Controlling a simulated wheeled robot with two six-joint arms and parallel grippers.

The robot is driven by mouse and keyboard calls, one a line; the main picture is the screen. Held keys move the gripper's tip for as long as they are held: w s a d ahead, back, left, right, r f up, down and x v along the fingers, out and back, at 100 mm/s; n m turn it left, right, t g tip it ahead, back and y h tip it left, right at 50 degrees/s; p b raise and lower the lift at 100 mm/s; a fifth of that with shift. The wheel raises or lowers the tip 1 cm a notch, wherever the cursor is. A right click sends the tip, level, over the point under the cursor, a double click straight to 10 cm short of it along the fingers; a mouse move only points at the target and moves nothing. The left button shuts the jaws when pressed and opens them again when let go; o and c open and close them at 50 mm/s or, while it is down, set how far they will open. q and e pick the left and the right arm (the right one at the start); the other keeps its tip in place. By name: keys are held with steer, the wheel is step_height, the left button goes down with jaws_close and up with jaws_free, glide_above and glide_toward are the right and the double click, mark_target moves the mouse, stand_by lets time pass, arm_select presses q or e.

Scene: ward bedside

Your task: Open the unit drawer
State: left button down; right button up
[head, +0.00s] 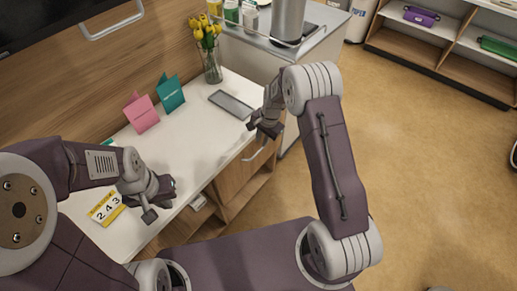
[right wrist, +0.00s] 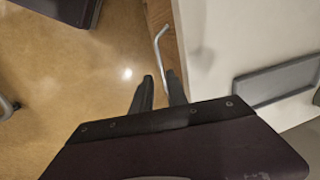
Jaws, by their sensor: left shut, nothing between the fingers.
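The unit drawer (head: 234,175) is a wood-fronted drawer under the white top of the bedside unit, and it looks shut. Its pale bar handle (head: 256,154) is on its front. In the right wrist view the handle (right wrist: 160,48) lies just beyond the fingertips, by the wood front edge. My right gripper (head: 264,131) is above the unit's front edge near the handle. In the right wrist view its two dark fingers (right wrist: 160,85) are apart, with nothing clearly held. My left gripper (head: 160,200) is shut and empty over the unit's left part, near a yellow number card.
On the white top (head: 190,140) stand a pink card (head: 141,113), a teal card (head: 170,93), a vase of yellow tulips (head: 211,65) and a grey tablet-like slab (head: 231,104). The yellow card (head: 107,208) lies at left.

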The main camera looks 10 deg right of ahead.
mark_target(258, 152)
steer(key=f, duration=0.3)
steer(key=w+f, duration=0.1)
steer(key=f, duration=0.2)
steer(key=f+b, duration=0.1)
steer(key=f, duration=0.2)
steer(key=shift+w+a, duration=0.35)
steer(key=shift+a, duration=0.05)
steer(key=shift+r, duration=0.1)
jaws_close()
stand_by(0.6)
